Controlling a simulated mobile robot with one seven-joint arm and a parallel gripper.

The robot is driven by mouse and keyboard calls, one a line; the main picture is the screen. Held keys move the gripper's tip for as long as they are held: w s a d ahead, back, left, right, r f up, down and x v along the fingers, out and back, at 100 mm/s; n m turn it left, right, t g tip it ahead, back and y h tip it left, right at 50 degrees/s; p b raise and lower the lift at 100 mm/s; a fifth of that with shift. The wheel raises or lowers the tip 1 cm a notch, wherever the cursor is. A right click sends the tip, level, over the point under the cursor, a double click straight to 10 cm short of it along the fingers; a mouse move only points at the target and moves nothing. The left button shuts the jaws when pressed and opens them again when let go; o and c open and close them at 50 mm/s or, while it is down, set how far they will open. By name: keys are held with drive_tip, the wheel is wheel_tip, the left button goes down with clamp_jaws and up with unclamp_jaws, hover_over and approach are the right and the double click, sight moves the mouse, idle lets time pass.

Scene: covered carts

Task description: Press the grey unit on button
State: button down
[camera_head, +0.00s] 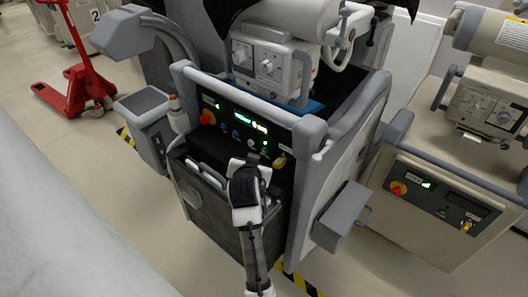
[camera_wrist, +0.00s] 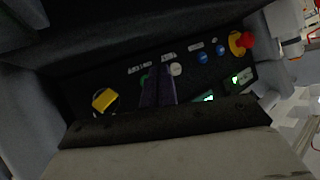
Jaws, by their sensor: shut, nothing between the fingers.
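The grey unit (camera_head: 340,165) is a cart with a dark sloped control panel (camera_head: 225,122) on its front. In the wrist view the panel appears turned over. It shows a pale grey-white button (camera_wrist: 176,69), and a green button (camera_wrist: 145,80) partly hidden by my fingers. The small labels above them are too blurred to read. My gripper (camera_wrist: 158,80) is shut and empty, its dark fingers pointing at the panel between these two buttons. Whether the tips touch the panel cannot be told. In the head view my gripper (camera_head: 254,163) is at the panel's lower right.
The panel also has a yellow switch (camera_wrist: 103,99), blue buttons (camera_wrist: 201,56) and a red emergency stop (camera_wrist: 248,40). A dark bin (camera_head: 200,190) hangs below it. Another cart (camera_head: 440,200) stands at right. A red pallet jack (camera_head: 78,85) is at far left. Floor at left is clear.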

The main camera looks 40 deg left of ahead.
drive_tip(key=shift+w, duration=1.05)
idle(1.3)
drive_tip(key=shift+w+p, duration=0.3)
drive_tip(key=shift+w, duration=0.1)
drive_tip(key=shift+w+d, duration=0.1)
drive_tip(key=shift+w, duration=0.3)
idle(0.8)
drive_tip(key=shift+s, duration=0.1)
drive_tip(key=shift+s+p, duration=0.3)
drive_tip(key=shift+s, duration=0.45)
drive_tip(key=s, duration=0.5)
drive_tip(key=shift+a+p, duration=0.2)
drive_tip(key=shift+p, duration=0.2)
